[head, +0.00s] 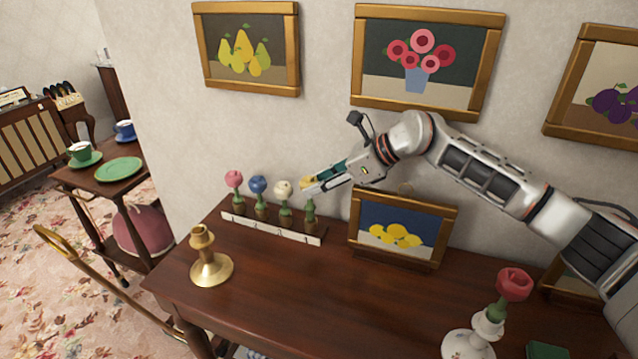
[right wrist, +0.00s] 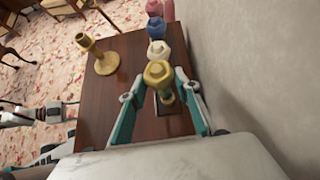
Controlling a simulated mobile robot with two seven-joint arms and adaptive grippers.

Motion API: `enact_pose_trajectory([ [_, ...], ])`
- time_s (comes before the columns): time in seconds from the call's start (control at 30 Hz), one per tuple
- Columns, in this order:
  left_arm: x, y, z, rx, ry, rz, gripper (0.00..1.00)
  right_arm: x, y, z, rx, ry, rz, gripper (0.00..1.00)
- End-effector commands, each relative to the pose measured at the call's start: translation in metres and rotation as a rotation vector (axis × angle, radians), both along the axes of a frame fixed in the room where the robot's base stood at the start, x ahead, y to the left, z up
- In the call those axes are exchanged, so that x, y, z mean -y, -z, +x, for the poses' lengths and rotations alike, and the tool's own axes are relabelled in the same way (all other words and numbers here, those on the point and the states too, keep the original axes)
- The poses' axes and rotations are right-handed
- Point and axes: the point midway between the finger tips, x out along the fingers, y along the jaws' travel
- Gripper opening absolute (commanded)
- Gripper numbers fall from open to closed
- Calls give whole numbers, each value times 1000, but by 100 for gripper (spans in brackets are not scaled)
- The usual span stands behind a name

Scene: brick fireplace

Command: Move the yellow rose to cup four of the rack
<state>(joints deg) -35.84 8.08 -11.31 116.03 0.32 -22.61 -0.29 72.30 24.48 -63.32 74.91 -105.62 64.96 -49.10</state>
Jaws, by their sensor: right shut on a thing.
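The yellow rose (head: 307,184) is upright at the right end of the rack (head: 262,227), its green stem over or in cup four; I cannot tell how deep it sits. My right gripper (head: 312,186) is shut on the rose. In the right wrist view the yellow bloom (right wrist: 158,73) shows between the teal fingers. The other cups hold a pink rose (head: 233,179), a blue rose (head: 258,185) and a white rose (head: 283,188). What seems to be my left gripper (right wrist: 62,114) shows small at the left of the wrist view; its opening is unclear.
A brass candlestick (head: 208,262) stands left of the rack on the wooden table (head: 290,300). A framed lemon picture (head: 402,228) stands right of the rack. A red rose (head: 514,284) in a white holder (head: 467,345) is at the front right. The table's middle is clear.

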Motion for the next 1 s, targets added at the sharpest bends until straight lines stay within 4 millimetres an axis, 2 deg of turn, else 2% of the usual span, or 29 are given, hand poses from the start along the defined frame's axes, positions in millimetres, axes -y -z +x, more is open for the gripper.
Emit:
enact_pose_trajectory([
  [0.23, 0, 6, -7, -15, 0, 1, 40, 0, 3, 0, -1, 1, 0, 16],
  [0.57, 0, 8, -6, -13, 0, 0, 40, 0, 11, 0, -1, 1, -1, 16],
  [0.6, 0, 7, -5, -11, 0, 0, 40, 0, 11, 0, 0, 0, -1, 37],
  [0.67, 0, 5, -3, -6, 0, 0, 40, 0, 11, 0, -1, 1, -1, 51],
  [0.9, 0, -1, 4, 9, 0, -2, 40, 0, 12, 0, -3, 0, -2, 51],
  [1.0, 0, 4, -1, -3, 2, 1, 40, 1, 12, -1, -3, 0, -3, 51],
])
